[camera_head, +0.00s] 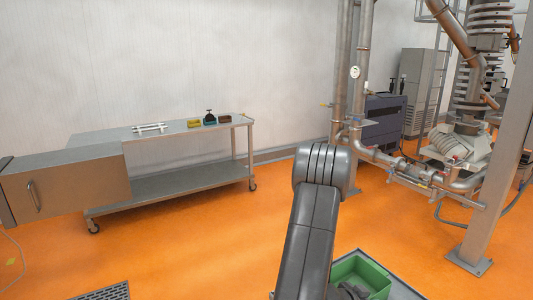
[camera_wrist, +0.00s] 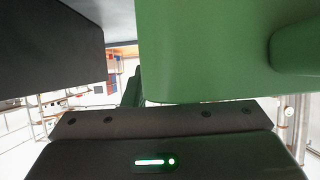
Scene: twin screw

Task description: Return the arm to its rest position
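My arm (camera_head: 312,220) rises from the bottom middle of the head view, with its rounded joint at the top. My gripper's end is not visible there. In the wrist view, the dark body of my gripper (camera_wrist: 160,135) fills the bottom, with a lit green indicator. A large green surface (camera_wrist: 205,55) is close above it at the upper right. A dark block (camera_wrist: 50,40) shows at the upper left; I cannot tell whether it is a finger. No clear pair of fingertips shows, so the opening cannot be judged.
A steel cart (camera_head: 190,182) at the left carries a white rack (camera_head: 149,127) and small boxes (camera_head: 194,123). Pipes and machinery stand at the right, with a post (camera_head: 497,160). Orange floor is clear between.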

